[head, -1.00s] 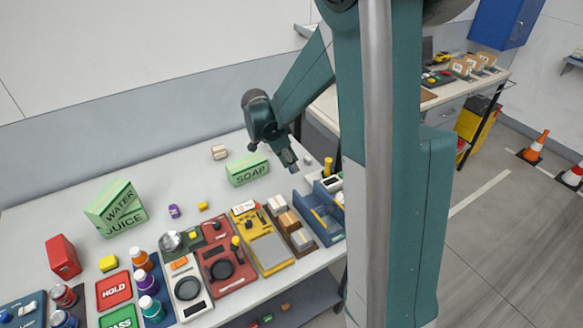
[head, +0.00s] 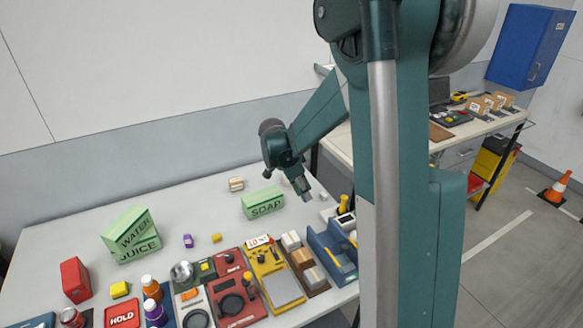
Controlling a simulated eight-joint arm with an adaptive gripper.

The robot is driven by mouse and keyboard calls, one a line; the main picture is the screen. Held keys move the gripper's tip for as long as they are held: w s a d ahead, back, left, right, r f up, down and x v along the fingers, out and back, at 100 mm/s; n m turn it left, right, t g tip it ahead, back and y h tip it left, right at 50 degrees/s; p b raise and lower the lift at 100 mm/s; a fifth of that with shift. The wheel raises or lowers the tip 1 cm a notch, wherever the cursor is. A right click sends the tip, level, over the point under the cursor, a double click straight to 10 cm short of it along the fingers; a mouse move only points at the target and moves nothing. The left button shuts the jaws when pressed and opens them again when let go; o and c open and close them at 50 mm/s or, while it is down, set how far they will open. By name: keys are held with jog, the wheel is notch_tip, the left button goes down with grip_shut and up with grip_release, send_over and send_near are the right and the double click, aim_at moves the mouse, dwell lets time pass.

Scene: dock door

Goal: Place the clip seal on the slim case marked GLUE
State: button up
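My gripper (head: 305,194) points down over the back right of the table, just right of the green case marked SOAP (head: 263,204). A small purplish patch shows at its tip; I cannot tell whether it is a held thing or part of the fingers. Two more green cases, marked WATER (head: 130,228) and JUICE (head: 138,250), are at the left, WATER resting tilted above JUICE. No case with a readable GLUE mark shows. I cannot pick out the clip seal for certain. The finger opening is too small to judge.
A red box (head: 75,280), a purple item (head: 188,241) and a small yellow block (head: 216,238) stand nearby. Devices, bottles and a blue tray (head: 325,254) crowd the front.

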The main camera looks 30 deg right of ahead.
jog(key=w+d+r+p, duration=0.1)
jog(key=w+r+p, duration=0.2)
jog(key=w, duration=0.5)
jog(key=w+d+r+p, duration=0.2)
jog(key=w+r+p, duration=0.1)
jog(key=w, duration=0.5)
jog(key=w+d+r+n+p, duration=0.1)
jog(key=w+d+r+p, duration=0.1)
jog(key=w, duration=0.7)
notch_tip(320, 180, up, 2)
jog(key=shift+d+p, duration=0.25)
jog(key=shift+p, duration=0.2)
jog(key=shift+f, duration=3.1)
jog(key=shift+f, duration=0.1)
jog(key=shift+f+p, duration=0.4)
jog(key=shift+f, duration=1.4)
jog(key=shift+f, duration=0.15)
jog(key=shift+o, duration=1.3)
jog(key=o, duration=0.4)
